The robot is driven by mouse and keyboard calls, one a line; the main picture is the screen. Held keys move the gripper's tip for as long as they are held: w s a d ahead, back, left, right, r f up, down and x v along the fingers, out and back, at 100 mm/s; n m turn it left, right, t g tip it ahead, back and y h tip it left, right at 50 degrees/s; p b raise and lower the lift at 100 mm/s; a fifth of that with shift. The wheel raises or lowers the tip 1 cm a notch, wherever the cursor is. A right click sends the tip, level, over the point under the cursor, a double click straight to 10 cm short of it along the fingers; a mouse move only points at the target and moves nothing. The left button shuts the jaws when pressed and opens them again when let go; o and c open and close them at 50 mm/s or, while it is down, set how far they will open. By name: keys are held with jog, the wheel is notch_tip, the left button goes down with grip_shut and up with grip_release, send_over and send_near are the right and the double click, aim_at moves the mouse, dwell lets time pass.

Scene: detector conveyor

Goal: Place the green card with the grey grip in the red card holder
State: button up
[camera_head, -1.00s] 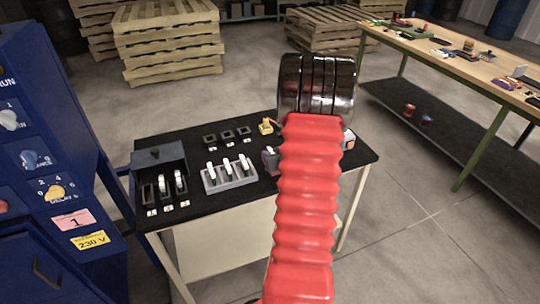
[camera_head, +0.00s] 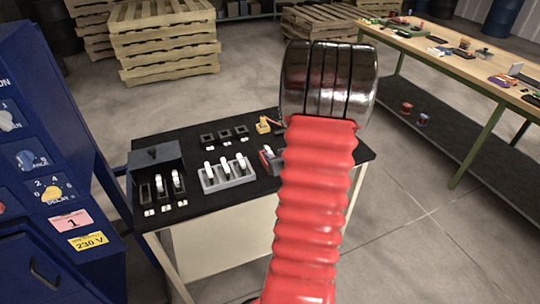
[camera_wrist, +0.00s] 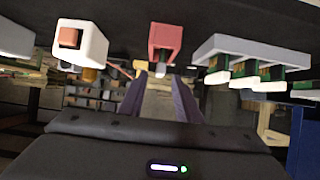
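The red card holder (camera_head: 270,160) stands on the black tabletop, just left of my arm. In the wrist view the holder (camera_wrist: 165,42) is at the top middle, with a green piece and a pale end showing at its opening. Several green cards (camera_wrist: 243,82) with pale grips sit in the grey rack (camera_wrist: 255,45); the rack (camera_head: 228,180) is left of the red holder in the head view. My arm hides the gripper in the head view.
A dark box (camera_head: 157,160) with more pale-gripped pieces stands at the table's left. Small dark sockets (camera_head: 224,135) and a yellow item (camera_head: 263,125) lie behind the rack. A white block (camera_wrist: 82,42) with an orange-brown face is beside the holder. A blue cabinet (camera_head: 45,150) borders the left.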

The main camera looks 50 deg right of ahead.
jog(key=v, duration=0.5)
jog(key=shift+s+a+r, duration=0.1)
jog(key=shift+s+a, duration=0.1)
jog(key=shift+s, duration=0.1)
dwell(0.5)
jog(key=w+a+r+n+g, duration=0.1)
jog(key=w+a+r, duration=0.4)
jog(key=a, duration=0.4)
jog(key=w+a+r+n+g, duration=0.1)
jog(key=w+a+r+g, duration=0.1)
jog(key=a+r, duration=0.65)
jog(key=s+a+r+n+y, duration=0.1)
jog(key=s+a, duration=0.3)
jog(key=a, duration=0.5)
jog(key=s+a+n+g+y, duration=0.1)
jog(key=s+a+y, duration=0.2)
jog(key=a, duration=0.6)
jog(key=s+a+r+n+y, duration=0.1)
jog(key=s+a+n+y, duration=0.1)
jog(key=s+a, duration=0.3)
jog(key=a, duration=0.4)
jog(key=shift+a+r+g, duration=0.3)
jog(key=shift+r+g, duration=0.05)
jog(key=shift+g, duration=0.05)
